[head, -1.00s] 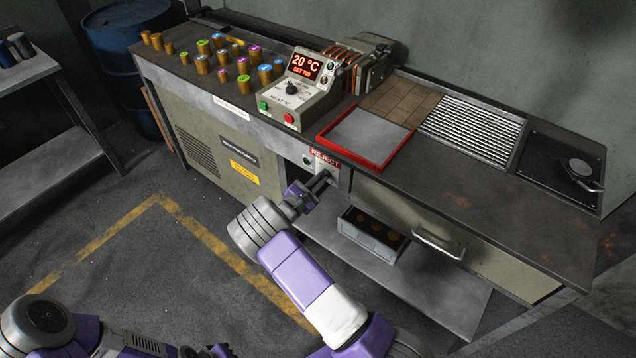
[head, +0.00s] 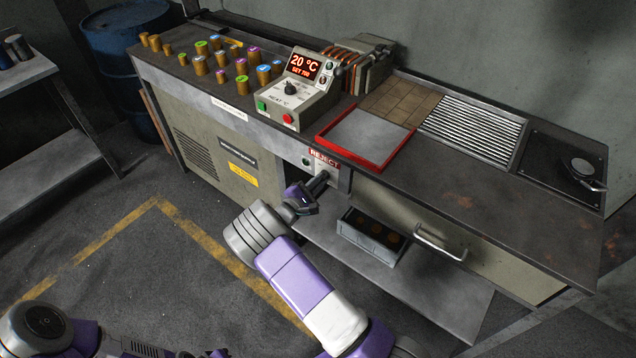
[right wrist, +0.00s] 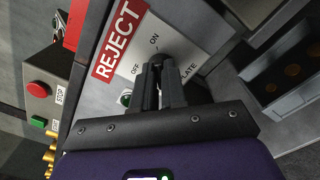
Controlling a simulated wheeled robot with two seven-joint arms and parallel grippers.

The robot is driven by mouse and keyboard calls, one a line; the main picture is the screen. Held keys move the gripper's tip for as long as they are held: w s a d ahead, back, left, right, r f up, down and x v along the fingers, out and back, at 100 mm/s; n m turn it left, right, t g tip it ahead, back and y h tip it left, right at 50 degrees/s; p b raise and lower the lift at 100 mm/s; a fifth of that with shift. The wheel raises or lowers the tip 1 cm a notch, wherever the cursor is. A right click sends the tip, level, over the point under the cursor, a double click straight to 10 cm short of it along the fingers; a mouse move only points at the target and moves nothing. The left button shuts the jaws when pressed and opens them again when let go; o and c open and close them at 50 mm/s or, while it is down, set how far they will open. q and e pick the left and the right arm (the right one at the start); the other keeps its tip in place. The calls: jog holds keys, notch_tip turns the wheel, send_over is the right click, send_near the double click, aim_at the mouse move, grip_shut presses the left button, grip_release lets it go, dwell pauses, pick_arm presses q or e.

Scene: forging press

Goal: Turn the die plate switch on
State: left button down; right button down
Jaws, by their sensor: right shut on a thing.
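The die plate switch is a dark rotary knob (right wrist: 174,47) on a light label plate (right wrist: 205,27) with OFF, ON and PLATE printed on it. In the head view the switch panel is under the worktop's front edge, beside the red REJECT sign (head: 324,158), and my gripper covers the knob. My right gripper (head: 319,184) is shut on the knob, and its two dark fingers (right wrist: 160,78) show close together in the right wrist view. The fingers hide much of the knob, so I cannot tell its setting. Of my left arm, only parts show at the bottom left.
The heater control box (head: 300,92) reads 20 °C and has green and red buttons. A red-rimmed tray (head: 366,138) lies on the worktop, with several brass cylinders (head: 222,76) to the left. Below, a grey bin (head: 370,238) stands on the shelf beside a drawer handle (head: 440,243).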

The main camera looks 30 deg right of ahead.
jog(key=c, duration=1.2)
grip_release()
jog(key=shift+a, duration=0.1)
jog(key=p+v, duration=0.1)
jog(key=v, duration=0.6)
jog(key=shift+s+a+p, duration=0.1)
jog(key=shift+a+p, duration=0.1)
jog(key=shift+p, duration=0.15)
